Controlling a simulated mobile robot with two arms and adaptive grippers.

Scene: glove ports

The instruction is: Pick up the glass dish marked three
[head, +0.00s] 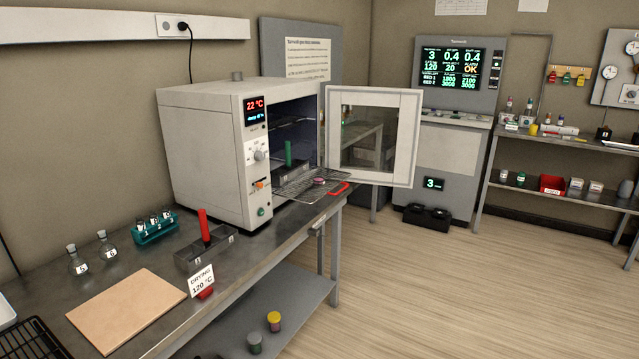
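A teal rack (157,236) on the steel bench at the left holds small clear glass vessels in a row, with labels 1, 2 and 3 along its front. The glass vessel at the label 3 (168,214) stands upright at the rack's right end. I cannot tell whether that label is on the glass or on the rack. No other glass piece marked 3 is clear to me. Neither of my grippers is in view.
Two stoppered flasks (78,261) stand left of the rack. A grey box (190,261) with a red upright handle is to its right, before the open oven (200,150). Its wire shelf (300,187) is pulled out. A tan board (125,308) lies in front.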

